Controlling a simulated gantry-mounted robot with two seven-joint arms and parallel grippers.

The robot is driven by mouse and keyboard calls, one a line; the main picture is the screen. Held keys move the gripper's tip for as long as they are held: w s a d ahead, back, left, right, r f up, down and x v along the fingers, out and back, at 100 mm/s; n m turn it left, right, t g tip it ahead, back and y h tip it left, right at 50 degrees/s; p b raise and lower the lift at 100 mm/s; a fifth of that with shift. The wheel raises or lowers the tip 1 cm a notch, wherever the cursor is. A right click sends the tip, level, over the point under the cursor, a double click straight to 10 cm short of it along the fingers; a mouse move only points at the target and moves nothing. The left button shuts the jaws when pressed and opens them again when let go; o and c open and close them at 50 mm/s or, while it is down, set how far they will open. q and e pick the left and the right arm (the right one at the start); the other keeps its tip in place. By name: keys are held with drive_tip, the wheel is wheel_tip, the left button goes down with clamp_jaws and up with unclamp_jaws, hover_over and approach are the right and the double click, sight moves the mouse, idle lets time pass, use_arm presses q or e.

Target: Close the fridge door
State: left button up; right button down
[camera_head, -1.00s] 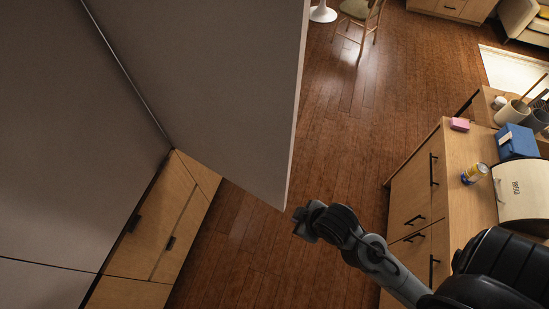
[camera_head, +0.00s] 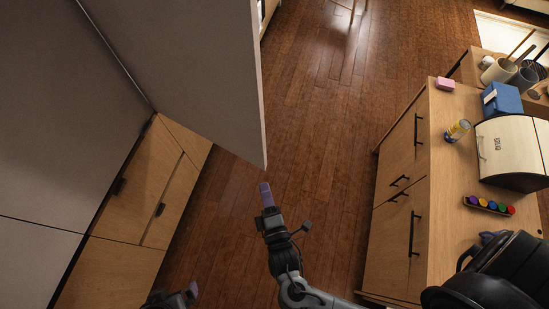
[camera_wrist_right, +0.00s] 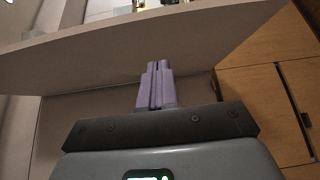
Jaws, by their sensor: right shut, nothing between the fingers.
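The fridge door (camera_head: 205,70) is a large grey panel in the upper left of the head view. It stands open, jutting out at an angle from the grey fridge front (camera_head: 60,110). My right gripper (camera_head: 266,194) is shut and empty, its purple fingers just below the door's near lower corner. In the right wrist view the shut fingers (camera_wrist_right: 156,86) point toward the door's underside edge (camera_wrist_right: 85,65); contact cannot be told. My left gripper (camera_head: 190,292) shows only partly at the bottom edge of the head view, and its jaws are unclear.
Wooden drawers (camera_head: 145,190) lie beside the fridge on the left. A wooden counter (camera_head: 440,200) on the right carries a bread bin (camera_head: 510,145), a can (camera_head: 457,130), a blue box (camera_head: 500,98) and a pink block (camera_head: 445,84). The wooden floor (camera_head: 325,130) between is clear.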

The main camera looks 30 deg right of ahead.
drive_tip(key=p, duration=0.2)
approach(259, 136)
drive_tip(key=w+a, duration=0.2)
drive_tip(key=w, duration=0.2)
drive_tip(key=d, duration=0.1)
drive_tip(key=w+d+p, duration=0.1)
drive_tip(key=shift+d+p, duration=0.3)
drive_tip(key=shift+d, duration=0.05)
drive_tip(key=shift+w+d+f, duration=0.15)
drive_tip(key=shift+w+d, duration=0.15)
drive_tip(key=shift+d, duration=0.15)
